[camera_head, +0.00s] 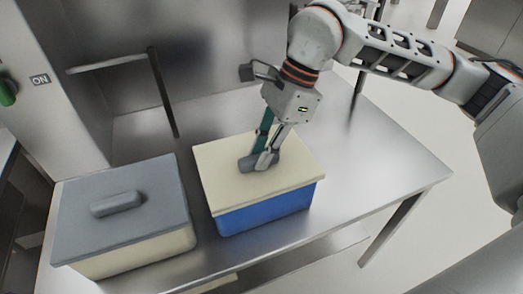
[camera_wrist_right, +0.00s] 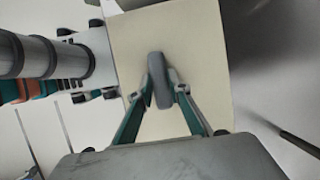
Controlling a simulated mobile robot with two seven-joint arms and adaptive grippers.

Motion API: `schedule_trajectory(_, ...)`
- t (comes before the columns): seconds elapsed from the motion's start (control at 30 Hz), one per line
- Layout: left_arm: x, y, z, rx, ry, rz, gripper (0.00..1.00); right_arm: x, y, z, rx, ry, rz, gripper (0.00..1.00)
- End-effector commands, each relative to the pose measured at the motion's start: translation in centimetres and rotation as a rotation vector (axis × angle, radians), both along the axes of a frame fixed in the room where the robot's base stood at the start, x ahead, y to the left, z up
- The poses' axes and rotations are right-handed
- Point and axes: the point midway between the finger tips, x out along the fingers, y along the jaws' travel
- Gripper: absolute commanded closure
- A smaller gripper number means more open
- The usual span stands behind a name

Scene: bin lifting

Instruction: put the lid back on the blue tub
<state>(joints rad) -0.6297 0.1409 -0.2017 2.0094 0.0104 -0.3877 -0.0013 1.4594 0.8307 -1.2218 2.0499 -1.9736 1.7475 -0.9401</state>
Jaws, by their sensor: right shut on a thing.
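The blue tub (camera_head: 268,212) stands on the steel table, to the right of a second tub. A cream lid (camera_head: 225,160) with a grey handle (camera_head: 246,164) lies over the top of the blue tub. From this angle I cannot tell whether it is fully seated. My right gripper (camera_head: 265,161) is shut on the lid's handle from above. In the right wrist view the handle (camera_wrist_right: 160,80) sits between the two fingers, with the cream lid (camera_wrist_right: 195,50) behind it. My left gripper is not in view.
A cream tub (camera_head: 135,254) with a grey lid (camera_head: 90,185) and grey handle stands at the left on the table (camera_head: 375,175). The table's right side is clear. A metal rail frame (camera_head: 160,90) stands at the back left.

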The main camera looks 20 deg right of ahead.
Motion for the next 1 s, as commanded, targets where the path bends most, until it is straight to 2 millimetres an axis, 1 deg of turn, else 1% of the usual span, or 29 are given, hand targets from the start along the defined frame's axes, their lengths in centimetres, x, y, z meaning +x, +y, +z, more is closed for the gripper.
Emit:
schedule_trajectory(0.3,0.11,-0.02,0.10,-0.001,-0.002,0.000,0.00,0.02,0.00,0.01,0.000,-0.001,0.000,1.00)
schedule_trajectory(0.33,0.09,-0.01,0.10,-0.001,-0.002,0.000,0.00,0.02,0.00,0.01,0.000,-0.001,0.000,0.75)
schedule_trajectory(0.37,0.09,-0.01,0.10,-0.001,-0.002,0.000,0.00,0.02,0.00,0.01,0.000,-0.001,0.000,0.67)
schedule_trajectory(0.4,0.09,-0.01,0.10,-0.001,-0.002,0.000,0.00,0.02,0.00,0.01,0.000,-0.001,0.000,0.63)
schedule_trajectory(0.63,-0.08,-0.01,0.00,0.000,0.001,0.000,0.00,0.02,-0.01,0.00,0.000,0.000,0.000,0.63)
schedule_trajectory(0.67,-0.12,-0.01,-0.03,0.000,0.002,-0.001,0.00,0.00,-0.01,-0.04,0.000,0.000,0.000,0.58)
schedule_trajectory(0.7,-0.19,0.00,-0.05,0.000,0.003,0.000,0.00,0.00,-0.01,-0.04,0.000,0.000,0.000,0.48)
schedule_trajectory(0.73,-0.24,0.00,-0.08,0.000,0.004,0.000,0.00,0.00,-0.01,-0.04,0.000,0.000,0.000,0.43)
schedule_trajectory(1.0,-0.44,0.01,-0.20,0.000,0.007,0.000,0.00,0.01,-0.01,-0.04,0.000,0.000,0.000,0.43)
